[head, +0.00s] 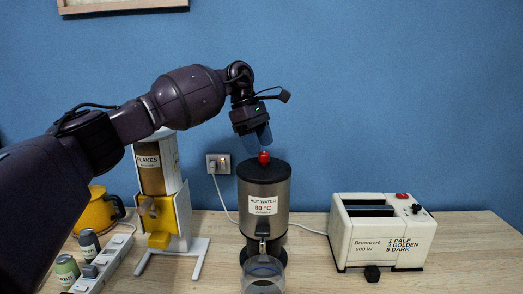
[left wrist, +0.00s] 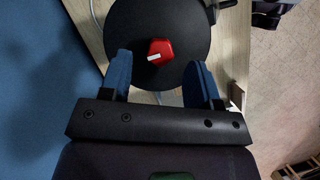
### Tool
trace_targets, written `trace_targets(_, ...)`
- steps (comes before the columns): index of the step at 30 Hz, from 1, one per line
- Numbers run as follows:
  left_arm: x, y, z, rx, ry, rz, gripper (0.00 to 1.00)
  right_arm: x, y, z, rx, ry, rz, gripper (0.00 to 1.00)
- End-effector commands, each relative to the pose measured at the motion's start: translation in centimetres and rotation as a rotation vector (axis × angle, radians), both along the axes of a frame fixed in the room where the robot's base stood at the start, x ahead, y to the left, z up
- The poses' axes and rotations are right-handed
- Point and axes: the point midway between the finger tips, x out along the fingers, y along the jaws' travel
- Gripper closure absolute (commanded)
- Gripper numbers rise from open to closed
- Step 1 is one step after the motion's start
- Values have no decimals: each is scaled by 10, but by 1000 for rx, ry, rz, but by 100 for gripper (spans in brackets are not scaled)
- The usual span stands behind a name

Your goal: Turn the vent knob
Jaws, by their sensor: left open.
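The vent knob (head: 264,157) is a small red knob on the dark lid of the hot water urn (head: 264,187). In the left wrist view the red knob (left wrist: 160,52) has a white mark and sits on the round black lid (left wrist: 150,20). My left gripper (head: 263,146) is above the lid, pointing down, with its blue fingertips close to the knob. It is open, and in the wrist view its two fingers (left wrist: 161,80) stand apart on either side, with the knob between and slightly beyond them. I cannot tell whether a finger touches it. My right gripper is not in view.
A cereal dispenser (head: 157,180) stands left of the urn, with a yellow pot (head: 97,212) and a power strip (head: 103,264) further left. A glass bowl (head: 263,272) sits under the urn's tap. A white toaster (head: 383,235) stands to the right.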

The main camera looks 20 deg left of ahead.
Motion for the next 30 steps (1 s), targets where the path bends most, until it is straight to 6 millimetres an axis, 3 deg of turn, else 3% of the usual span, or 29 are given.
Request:
trace_targets(6, 3, 15, 39, -3, -3, 0, 43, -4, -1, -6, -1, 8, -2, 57)
trace_targets(13, 5, 28, 68, -1, -2, 1, 43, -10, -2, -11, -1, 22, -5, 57)
trace_targets(30, 6, 32, 78, -1, 0, -1, 43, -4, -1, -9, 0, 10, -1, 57)
